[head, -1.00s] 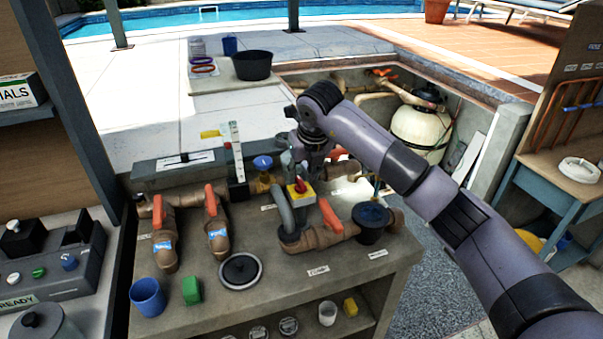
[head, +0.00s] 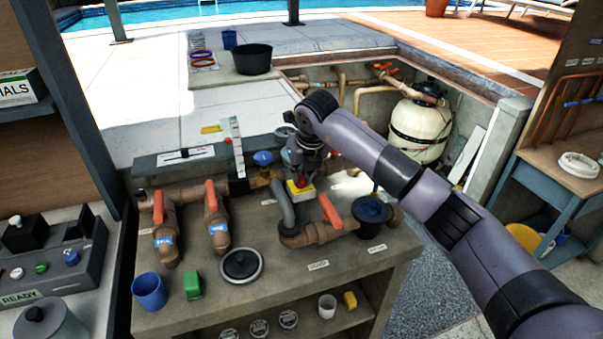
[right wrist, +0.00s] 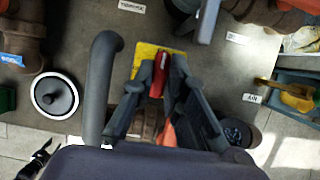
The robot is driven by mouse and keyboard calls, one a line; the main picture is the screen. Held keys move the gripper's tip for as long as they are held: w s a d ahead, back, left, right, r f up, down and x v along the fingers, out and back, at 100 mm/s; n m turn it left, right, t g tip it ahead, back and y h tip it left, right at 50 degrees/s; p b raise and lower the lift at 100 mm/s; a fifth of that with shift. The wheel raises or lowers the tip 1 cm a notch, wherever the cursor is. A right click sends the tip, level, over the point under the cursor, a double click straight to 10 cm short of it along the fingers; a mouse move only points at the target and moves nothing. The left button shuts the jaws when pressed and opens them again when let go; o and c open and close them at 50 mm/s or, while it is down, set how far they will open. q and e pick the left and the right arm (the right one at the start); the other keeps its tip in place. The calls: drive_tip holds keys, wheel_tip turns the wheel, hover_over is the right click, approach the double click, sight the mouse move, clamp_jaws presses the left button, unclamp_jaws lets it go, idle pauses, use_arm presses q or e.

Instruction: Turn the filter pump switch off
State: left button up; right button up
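The pump switch is a red knob (head: 302,182) on a yellow plate (head: 299,192), on the bench among the pipes. My right gripper (head: 303,168) points down over it from above. In the right wrist view, the red knob (right wrist: 160,76) lies between the two fingers of my right gripper (right wrist: 161,80), over the yellow plate (right wrist: 143,56). The fingers are drawn in narrow along both sides of the knob, with no clear gap. The knob's lower part is hidden by the gripper in the head view. My left gripper is out of view.
A grey curved pipe (head: 281,203) rises close left of the switch. An orange valve handle (head: 331,209) stands just right of it. Two more orange-handled valves, a blue cup (head: 149,291) and a round black lid (head: 241,265) are on the bench (head: 290,285).

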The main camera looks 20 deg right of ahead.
clamp_jaws()
drive_tip(key=n+y+b, duration=0.1)
drive_tip(key=n+b, duration=0.1)
drive_tip(key=shift+d+f+n, duration=0.1)
drive_tip(key=shift+d+n, duration=0.05)
drive_tip(key=shift+n, duration=0.25)
drive_tip(key=shift+n+g+y+b, duration=0.3)
drive_tip(key=shift+n+b, duration=0.15)
drive_tip(key=shift+n, duration=0.45)
drive_tip(key=n+y, duration=0.1)
drive_tip(key=n, duration=0.1)
drive_tip(key=shift+w+n+g+b, duration=0.1)
drive_tip(key=shift+n+g+b, duration=0.2)
drive_tip(key=n+g+y, duration=0.1)
drive_tip(key=n, duration=0.3)
drive_tip(key=shift+w+n, duration=0.1)
drive_tip(key=shift+n, duration=0.2)
drive_tip(key=n+g, duration=0.1)
drive_tip(key=n, duration=0.2)
drive_tip(key=n+g+p, duration=0.1)
drive_tip(key=n, duration=0.2)
drive_tip(key=shift+w+d+g+y, duration=0.1)
drive_tip(key=shift+g+y, duration=0.2)
